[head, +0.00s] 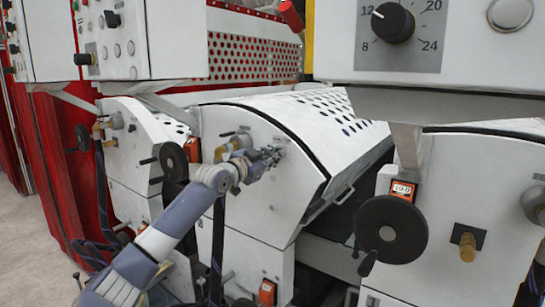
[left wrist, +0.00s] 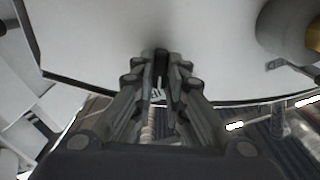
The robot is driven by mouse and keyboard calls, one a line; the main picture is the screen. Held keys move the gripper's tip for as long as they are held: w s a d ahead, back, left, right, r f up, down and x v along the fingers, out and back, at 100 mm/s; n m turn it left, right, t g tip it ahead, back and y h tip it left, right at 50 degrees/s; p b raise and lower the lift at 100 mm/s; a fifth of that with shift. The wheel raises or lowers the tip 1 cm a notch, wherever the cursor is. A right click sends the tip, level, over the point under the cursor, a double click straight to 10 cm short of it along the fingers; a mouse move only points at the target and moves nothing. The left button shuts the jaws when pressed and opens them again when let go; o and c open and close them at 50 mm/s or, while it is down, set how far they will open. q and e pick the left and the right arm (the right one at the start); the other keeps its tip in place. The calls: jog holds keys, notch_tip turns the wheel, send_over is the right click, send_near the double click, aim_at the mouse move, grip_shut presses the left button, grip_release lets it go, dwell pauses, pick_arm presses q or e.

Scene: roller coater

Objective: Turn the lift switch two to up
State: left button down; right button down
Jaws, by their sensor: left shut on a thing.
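My left gripper (head: 273,154) reaches in from the left to the white side panel of the middle roller unit (head: 296,190). In the left wrist view the fingers (left wrist: 160,70) are close together at the panel face. They are shut on a small dark switch (left wrist: 161,54), apparently the lift switch, which the fingers mostly hide. Which way the switch points cannot be told. My right gripper is not in view.
A black handwheel (head: 391,230) with an orange counter (head: 402,190) is on the right unit. Another handwheel (head: 172,161) stands left of my gripper. A control box with a dial (head: 393,22) hangs at the upper right. The floor (head: 28,240) is clear at the far left.

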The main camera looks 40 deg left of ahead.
pick_arm(q)
jog(key=shift+m, duration=0.4)
jog(key=c, duration=1.6)
grip_release()
jog(key=s+d, duration=0.1)
jog(key=s, duration=1.1)
jog(key=shift+d, duration=0.15)
